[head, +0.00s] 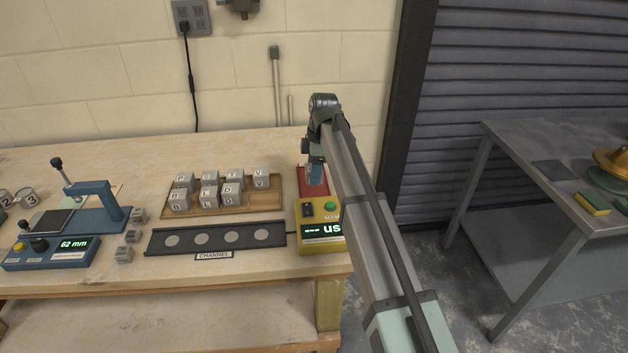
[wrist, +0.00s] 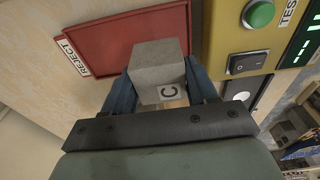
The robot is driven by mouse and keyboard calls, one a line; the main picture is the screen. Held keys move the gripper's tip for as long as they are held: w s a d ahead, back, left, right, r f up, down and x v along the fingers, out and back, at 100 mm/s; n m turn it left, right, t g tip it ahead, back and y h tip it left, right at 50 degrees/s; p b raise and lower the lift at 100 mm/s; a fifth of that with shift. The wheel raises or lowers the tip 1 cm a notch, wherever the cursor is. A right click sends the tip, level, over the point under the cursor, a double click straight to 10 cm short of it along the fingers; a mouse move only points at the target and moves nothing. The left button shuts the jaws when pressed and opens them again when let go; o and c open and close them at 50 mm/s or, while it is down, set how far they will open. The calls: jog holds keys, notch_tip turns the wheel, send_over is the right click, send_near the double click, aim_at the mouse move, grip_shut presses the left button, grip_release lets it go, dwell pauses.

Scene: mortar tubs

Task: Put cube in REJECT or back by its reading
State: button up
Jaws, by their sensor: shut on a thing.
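My gripper (wrist: 165,95) is shut on a grey cube (wrist: 160,62) marked with a letter that looks like C. The cube is between the blue fingers, in front of the red REJECT tray (wrist: 112,38) in the wrist view. I cannot tell its height above the tray. In the head view my gripper (head: 315,172) is over the red tray (head: 302,187), behind the yellow tester (head: 322,243). The tester has a green button (wrist: 260,14) and a black switch (wrist: 247,62). Its lit display (head: 322,229) shows small characters and "us"; the small ones are unreadable.
A wooden tray (head: 272,201) left of the REJECT tray holds several lettered cubes, with bare room at its front right. A dark CHANNEL strip (head: 214,238) with round discs lies in front. A blue gauge (head: 55,252) reading 62 mm and small cubes stand further left.

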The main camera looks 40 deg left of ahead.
jog(key=shift+f, duration=2.05)
jog(key=o, duration=1.4)
jog(key=shift+f, duration=0.15)
jog(key=shift+c, duration=0.2)
jog(key=r, duration=0.8)
jog(key=w+d+r, duration=0.1)
jog(key=r, duration=0.3)
jog(key=shift+r, duration=0.15)
